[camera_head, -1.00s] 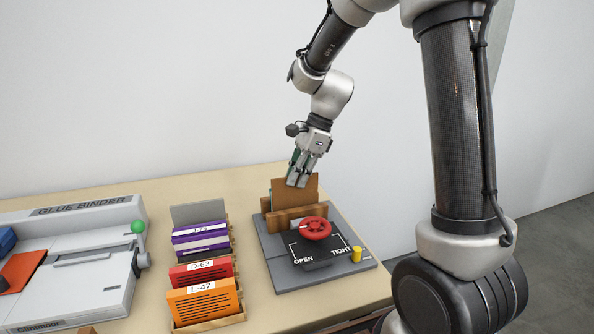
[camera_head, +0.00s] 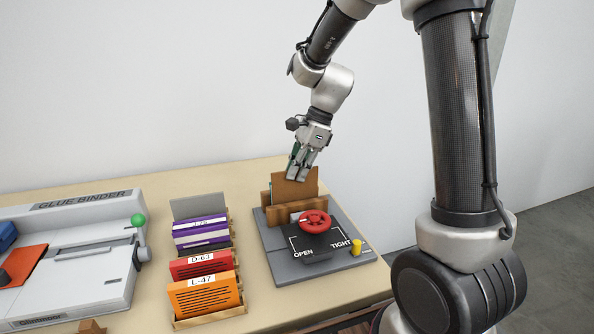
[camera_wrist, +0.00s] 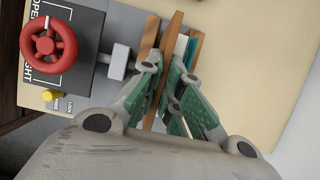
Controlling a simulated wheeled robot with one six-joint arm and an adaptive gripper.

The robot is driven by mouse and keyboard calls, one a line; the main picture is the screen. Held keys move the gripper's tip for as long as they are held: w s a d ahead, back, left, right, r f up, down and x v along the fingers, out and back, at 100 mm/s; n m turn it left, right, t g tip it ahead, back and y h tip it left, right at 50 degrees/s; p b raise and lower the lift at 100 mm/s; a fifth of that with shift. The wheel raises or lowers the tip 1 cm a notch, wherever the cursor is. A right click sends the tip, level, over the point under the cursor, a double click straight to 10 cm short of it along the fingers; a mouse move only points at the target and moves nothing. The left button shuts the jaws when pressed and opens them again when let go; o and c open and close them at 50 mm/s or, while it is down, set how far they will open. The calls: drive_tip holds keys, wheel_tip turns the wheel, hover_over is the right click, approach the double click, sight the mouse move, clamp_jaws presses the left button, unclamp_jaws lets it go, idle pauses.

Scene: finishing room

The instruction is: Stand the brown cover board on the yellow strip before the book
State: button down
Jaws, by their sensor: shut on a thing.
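My gripper (camera_head: 297,178) is shut on the brown cover board (camera_head: 295,190), which stands upright in the press. In the wrist view my fingers (camera_wrist: 166,88) pinch the board (camera_wrist: 171,42) from both sides. The board is between the press's front wooden jaw (camera_wrist: 149,38) and the book, whose white page edge (camera_wrist: 182,44) and teal cover (camera_wrist: 190,52) show beside it. A narrow gap shows between board and pages. The front jaw hides the board's lower edge in the head view. I cannot see the yellow strip, nor tell whether the board touches it.
The press has a red wheel (camera_head: 314,220) marked OPEN and TIGHT and a yellow lock knob (camera_head: 357,247). To its left stand a rack of purple, red and orange pieces (camera_head: 204,290) and the glue binder (camera_head: 95,250). Bare table lies behind the press.

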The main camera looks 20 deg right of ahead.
drive_tip(key=shift+f, duration=0.6)
drive_tip(key=c, duration=1.9)
unclamp_jaws()
drive_tip(key=shift+r, duration=0.1)
drive_tip(key=shift+v, duration=5.4)
drive_tip(key=shift+d, duration=0.1)
